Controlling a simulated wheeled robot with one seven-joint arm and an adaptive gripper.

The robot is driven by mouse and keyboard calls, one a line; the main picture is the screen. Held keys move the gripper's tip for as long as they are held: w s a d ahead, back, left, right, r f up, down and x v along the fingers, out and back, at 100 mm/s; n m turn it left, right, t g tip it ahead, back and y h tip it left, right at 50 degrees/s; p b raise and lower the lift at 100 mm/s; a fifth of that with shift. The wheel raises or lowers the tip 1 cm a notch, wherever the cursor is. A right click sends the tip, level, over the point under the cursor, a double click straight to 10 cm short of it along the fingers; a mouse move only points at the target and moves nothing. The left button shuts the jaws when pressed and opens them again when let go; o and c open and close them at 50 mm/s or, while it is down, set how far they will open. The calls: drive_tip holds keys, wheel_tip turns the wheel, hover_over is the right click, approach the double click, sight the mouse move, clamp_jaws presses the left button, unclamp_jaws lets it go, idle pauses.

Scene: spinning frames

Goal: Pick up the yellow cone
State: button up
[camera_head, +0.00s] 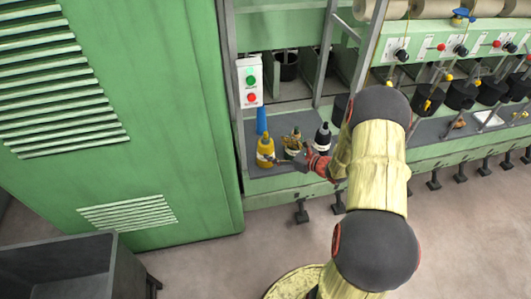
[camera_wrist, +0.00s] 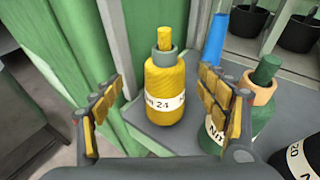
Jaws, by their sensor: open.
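The yellow cone (camera_head: 265,153) looks like a yellow bottle with a grey collar and a yellow tip. It stands upright at the left end of the grey shelf (camera_head: 274,178). In the wrist view the yellow cone (camera_wrist: 164,98) has a white label reading 24. My gripper (camera_head: 287,159) is open and empty. In the wrist view my gripper (camera_wrist: 162,82) has its padded fingers on either side of the cone in the picture, with visible gaps to it. I cannot tell how far ahead of the fingertips the cone stands.
A green cone (camera_wrist: 259,104) stands close right of the yellow one, partly behind my right finger. A black-and-white cone (camera_head: 322,139) stands beyond it. A blue cone (camera_head: 261,120) is behind. A green machine post (camera_wrist: 75,65) is close on the left.

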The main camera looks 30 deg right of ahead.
sight(269, 146)
drive_tip(key=shift+w+d+f, duration=0.1)
drive_tip(key=shift+d+f, duration=0.25)
drive_tip(key=shift+f, duration=0.05)
drive_tip(key=shift+w+f+m, duration=0.2)
drive_tip(key=shift+w+m, duration=0.1)
drive_tip(key=shift+w, duration=0.05)
drive_tip(key=b+x, duration=0.3)
drive_tip(key=x, duration=0.3)
drive_tip(key=shift+w+a+f, duration=0.15)
drive_tip(key=shift+w+f, duration=0.05)
drive_tip(key=shift+w, duration=0.1)
drive_tip(key=shift+r, duration=0.1)
drive_tip(key=shift+c, duration=1.2)
clamp_jaws()
